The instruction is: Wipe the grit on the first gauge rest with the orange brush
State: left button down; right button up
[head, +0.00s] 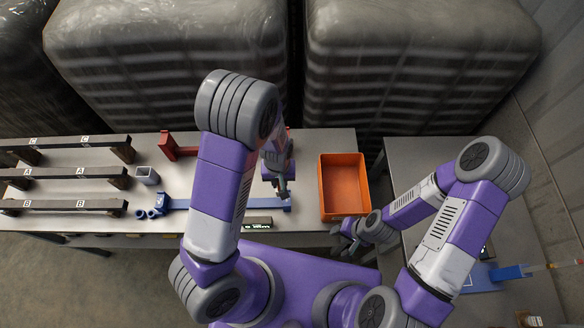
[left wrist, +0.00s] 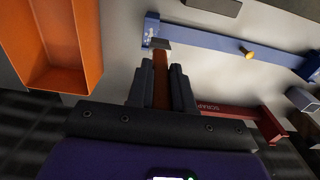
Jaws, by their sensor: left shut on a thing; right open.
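My left gripper (head: 282,190) is over the table at the right end of a blue gauge (head: 230,204), partly hidden behind its own arm. In the left wrist view its fingers (left wrist: 161,85) are shut on the orange-brown handle of the brush (left wrist: 160,72). A brass knob (left wrist: 248,53) sits along the gauge bar. I cannot make out any grit. My right gripper (head: 350,236) is open and empty near the table's front edge, below the orange bin.
The orange bin (head: 322,190) stands on the table's right part. A red gauge (head: 168,147) lies behind the blue one. A second table (head: 410,152) stands at right beyond a gap.

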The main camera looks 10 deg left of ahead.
pick_arm(q)
jog(key=shift+s+r, duration=0.1)
jog(key=shift+r, duration=1.5)
